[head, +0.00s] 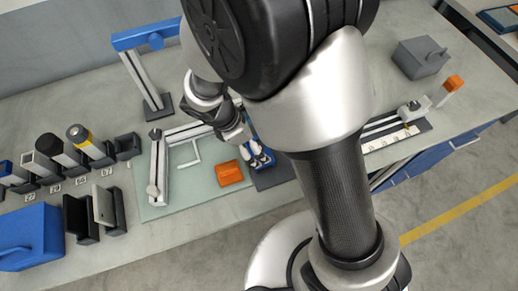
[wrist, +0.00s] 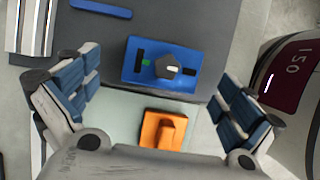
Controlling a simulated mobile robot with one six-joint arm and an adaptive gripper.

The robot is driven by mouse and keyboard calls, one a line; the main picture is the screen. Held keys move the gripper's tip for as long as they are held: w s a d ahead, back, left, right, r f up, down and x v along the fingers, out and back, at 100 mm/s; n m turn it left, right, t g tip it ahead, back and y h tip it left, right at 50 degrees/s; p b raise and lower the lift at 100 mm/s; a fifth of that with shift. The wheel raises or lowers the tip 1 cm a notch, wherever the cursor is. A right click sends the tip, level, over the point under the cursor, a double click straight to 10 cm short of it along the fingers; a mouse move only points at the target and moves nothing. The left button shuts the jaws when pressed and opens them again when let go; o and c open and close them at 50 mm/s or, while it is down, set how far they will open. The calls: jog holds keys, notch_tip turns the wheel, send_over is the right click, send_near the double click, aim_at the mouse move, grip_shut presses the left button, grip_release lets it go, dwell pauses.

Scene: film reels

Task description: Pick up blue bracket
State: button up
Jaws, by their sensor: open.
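In the wrist view a blue rectangular piece (wrist: 135,72) with a grey knob and black and green marks lies on a dark grey surface; it looks like the blue bracket, though its shape is hard to tell. My gripper (wrist: 158,76) is open above it, one blue-padded finger on each side. The piece lies across the gap between the fingers, with nothing gripped. In the head view my gripper (head: 259,157) is low over the dark mat (head: 273,178), and my arm and fingers hide most of what lies beneath.
An orange block (head: 228,172) lies close by on the pale green mat (head: 205,185), also seen in the wrist view (wrist: 163,130). A blue-topped stand (head: 145,34) rises at the back. Black holders and a blue box (head: 32,236) fill the left. A grey block (head: 420,58) stands right.

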jog(key=b+x, duration=0.1)
jog(key=x, duration=0.1)
jog(key=b+x, duration=0.1)
jog(key=x, duration=0.1)
jog(key=b+x, duration=0.1)
jog(key=x, duration=0.1)
jog(key=shift+s+a, duration=0.15)
jog(key=shift+s, duration=0.2)
jog(key=shift+r, duration=0.1)
jog(key=shift+c, duration=0.6)
jog(key=c, duration=1.1)
jog(key=shift+o, duration=0.2)
